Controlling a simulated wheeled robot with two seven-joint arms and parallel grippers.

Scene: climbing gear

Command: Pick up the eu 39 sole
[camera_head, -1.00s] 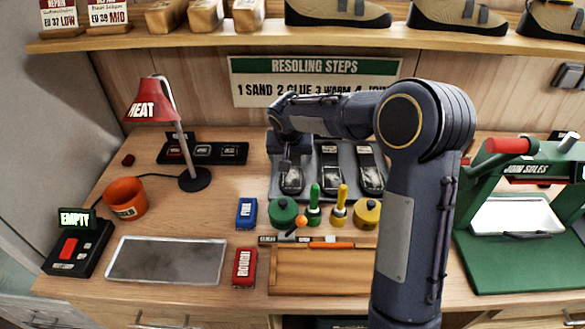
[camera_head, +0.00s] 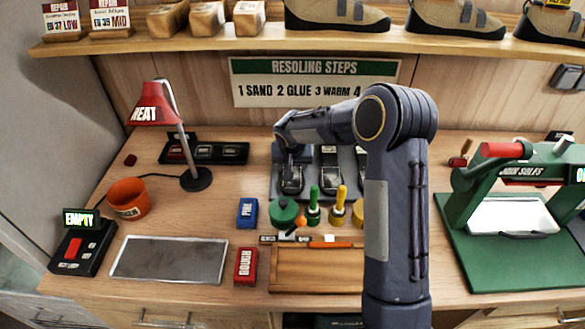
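A grey rack (camera_head: 279,151) stands at the back middle of the bench with dark soles in it. The left sole (camera_head: 291,181), middle sole (camera_head: 331,178) and part of a right sole show; their size labels are too small to read, so I cannot tell which is EU 39. My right arm comes in from the lower right and bends left over the rack. My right gripper (camera_head: 289,174) points down at the left sole, touching or just above it; its fingers are too dark and small to tell open from shut. My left gripper is out of view.
Green and yellow pots with brushes (camera_head: 313,208) stand in front of the rack. A wooden tray (camera_head: 315,283), a blue block (camera_head: 247,212) and a red block (camera_head: 246,266) lie nearer. A red lamp (camera_head: 155,103) is left, a green press (camera_head: 490,260) right. A shelf (camera_head: 200,41) overhangs the back.

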